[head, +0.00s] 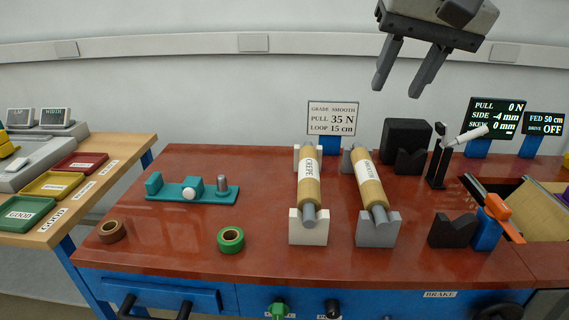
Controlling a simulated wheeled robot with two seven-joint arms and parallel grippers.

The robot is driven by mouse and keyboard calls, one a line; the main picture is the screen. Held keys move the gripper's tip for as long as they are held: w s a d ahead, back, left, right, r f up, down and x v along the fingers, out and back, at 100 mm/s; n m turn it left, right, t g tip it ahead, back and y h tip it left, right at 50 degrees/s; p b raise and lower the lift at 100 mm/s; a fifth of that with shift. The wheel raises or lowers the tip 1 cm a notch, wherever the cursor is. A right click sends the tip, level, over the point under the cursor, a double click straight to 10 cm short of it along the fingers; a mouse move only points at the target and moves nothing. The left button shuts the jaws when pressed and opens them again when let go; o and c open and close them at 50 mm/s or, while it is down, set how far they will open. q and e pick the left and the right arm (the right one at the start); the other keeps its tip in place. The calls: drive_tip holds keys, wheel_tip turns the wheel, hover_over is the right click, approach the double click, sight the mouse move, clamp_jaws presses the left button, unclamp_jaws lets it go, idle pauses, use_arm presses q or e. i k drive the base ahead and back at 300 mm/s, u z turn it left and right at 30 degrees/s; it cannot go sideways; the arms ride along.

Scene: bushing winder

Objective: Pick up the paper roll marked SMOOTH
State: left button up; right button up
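Two brown paper rolls lie on cradles on the red bench top. The right one, which seems to be the SMOOTH roll (374,192), rests on grey cradles (377,232); its white label is small and hard to read. The left roll (309,190) rests on white cradles (308,230) and its label appears to read CREPE. My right gripper (398,91) hangs high above the back of the bench, above and right of the right roll. Its two fingers are apart with nothing between them. My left gripper is out of view.
A sign (333,117) stands behind the rolls. A teal fixture (192,190), a green tape ring (230,239) and a brown tape ring (112,231) are on the left. Black blocks (453,231), a white-tipped stand (437,165) and displays (495,116) are on the right.

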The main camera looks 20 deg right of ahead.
sight(375, 200)
drive_tip(key=u, duration=1.55)
drive_tip(key=k, duration=1)
drive_tip(key=z, duration=1.45)
drive_tip(key=i, duration=0.95)
